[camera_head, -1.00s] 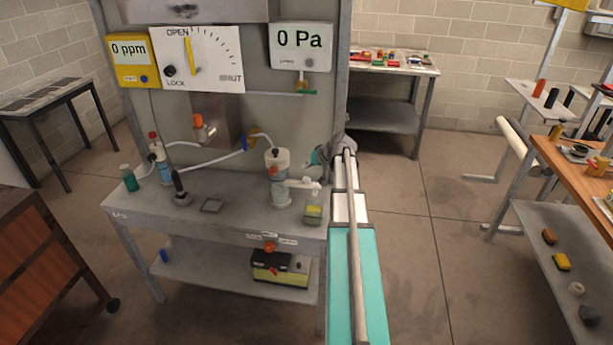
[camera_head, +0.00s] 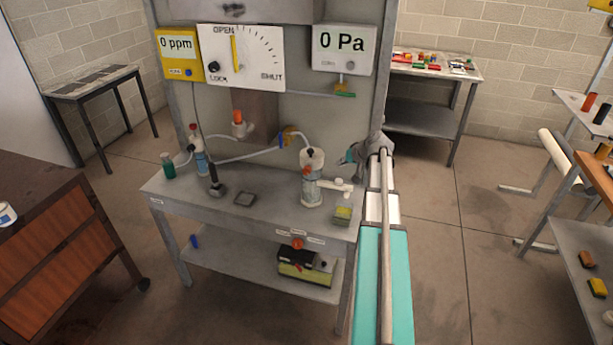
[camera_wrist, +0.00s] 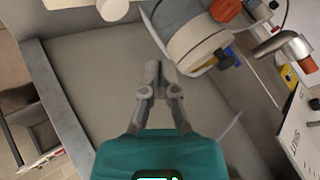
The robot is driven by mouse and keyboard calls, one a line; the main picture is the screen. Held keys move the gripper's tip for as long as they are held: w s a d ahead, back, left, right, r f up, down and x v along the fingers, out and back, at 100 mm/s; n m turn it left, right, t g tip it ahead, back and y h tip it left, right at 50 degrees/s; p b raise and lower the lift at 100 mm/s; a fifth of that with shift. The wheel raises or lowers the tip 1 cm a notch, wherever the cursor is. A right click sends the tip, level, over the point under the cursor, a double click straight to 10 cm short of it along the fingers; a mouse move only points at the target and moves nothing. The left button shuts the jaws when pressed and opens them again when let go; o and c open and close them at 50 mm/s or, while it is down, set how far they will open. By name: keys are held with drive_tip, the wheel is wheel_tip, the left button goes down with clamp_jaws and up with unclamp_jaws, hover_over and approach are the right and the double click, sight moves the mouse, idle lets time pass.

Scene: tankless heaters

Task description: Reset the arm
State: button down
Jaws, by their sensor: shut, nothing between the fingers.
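My arm reaches forward along the right end of the grey workbench (camera_head: 275,211). In the wrist view, my gripper (camera_wrist: 155,70) is shut and empty, its two grey fingertips together. A white canister (camera_wrist: 196,40) with an orange part is just beyond and to the right of the fingertips; I cannot tell whether they touch. In the head view, the end of my arm is small and partly hidden behind its own links. The white canister (camera_head: 312,183) stands upright on the bench, left of my arm.
A yellow-green sponge (camera_head: 342,215) lies at the bench's right edge, close to my arm. Behind the bench is a panel with a dial (camera_head: 242,56) and a pressure display (camera_head: 342,42). A brown cabinet (camera_head: 60,265) stands at left. Open floor (camera_head: 450,260) lies right of my arm.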

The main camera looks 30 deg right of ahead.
drive_tip(key=s+a+f+n+g, duration=0.2)
drive_tip(key=a+g, duration=0.1)
drive_tip(key=a, duration=1)
drive_tip(key=s+a+f+n+g, duration=0.1)
drive_tip(key=a+f+g, duration=0.1)
drive_tip(key=a, duration=1.2)
drive_tip(key=s+a+f+n+g+h, duration=0.1)
drive_tip(key=s+a+n+g+h, duration=0.1)
drive_tip(key=s+a, duration=1.1)
drive_tip(key=a+g, duration=0.1)
drive_tip(key=a, duration=0.3)
drive_tip(key=shift+s+a+f+n+g+h, duration=0.2)
drive_tip(key=shift+a+f+n+g+h, duration=0.1)
drive_tip(key=shift+n+g, duration=0.1)
drive_tip(key=shift+d, duration=0.1)
